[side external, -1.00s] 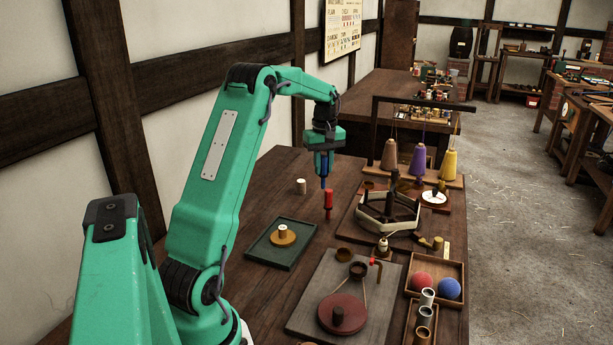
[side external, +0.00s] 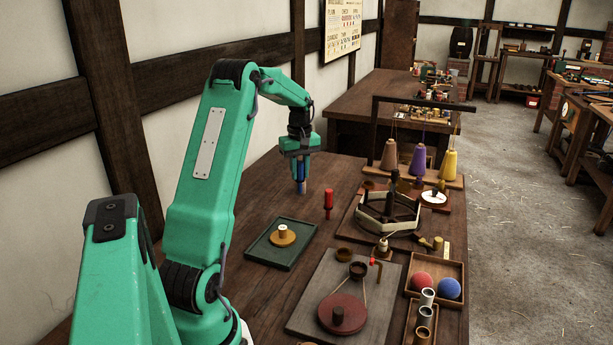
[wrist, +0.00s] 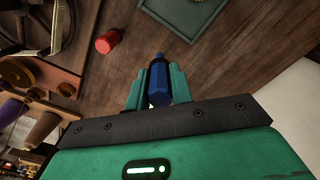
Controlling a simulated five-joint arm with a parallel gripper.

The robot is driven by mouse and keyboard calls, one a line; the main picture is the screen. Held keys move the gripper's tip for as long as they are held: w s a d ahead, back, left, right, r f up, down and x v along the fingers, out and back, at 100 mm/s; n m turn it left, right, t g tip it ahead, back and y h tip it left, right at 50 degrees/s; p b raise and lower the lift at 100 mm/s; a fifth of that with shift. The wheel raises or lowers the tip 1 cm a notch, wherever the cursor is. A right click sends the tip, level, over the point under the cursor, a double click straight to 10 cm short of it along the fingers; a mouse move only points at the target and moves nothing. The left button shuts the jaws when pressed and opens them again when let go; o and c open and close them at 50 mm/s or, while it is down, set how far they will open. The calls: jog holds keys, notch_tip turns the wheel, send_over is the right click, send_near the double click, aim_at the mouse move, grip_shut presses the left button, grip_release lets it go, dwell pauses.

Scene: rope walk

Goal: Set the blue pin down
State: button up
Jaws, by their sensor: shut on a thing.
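My gripper (side external: 300,165) is shut on the blue pin (side external: 300,180), which points down over the wooden table. In the wrist view the blue pin (wrist: 158,84) sits between the two green fingers.
A green tray (side external: 262,255) with a tan disc and pale peg (side external: 283,236) lies nearer the camera. A board with a dark red wheel (side external: 338,313) and a reel frame (side external: 388,222) stand to the right. Bare table lies left of my gripper.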

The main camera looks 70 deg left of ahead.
jog(key=shift+s+a+f, duration=0.6)
jog(key=shift+a+f, duration=0.7)
jog(key=shift+f, duration=0.2)
jog(key=shift+s+a+f, duration=0.55)
jog(key=shift+a+f, duration=0.7)
jog(key=shift+f, duration=0.3)
jog(key=shift+s+a+f, duration=0.6)
jog(key=shift+a+f, duration=0.7)
jog(key=shift+f, duration=0.2)
jog(key=o, duration=0.9)
jog(key=shift+f, duration=0.15)
jog(key=shift+o, duration=0.2)
notch_tip(320, 180, up, 12)
jog(key=shift+r, duration=0.2)
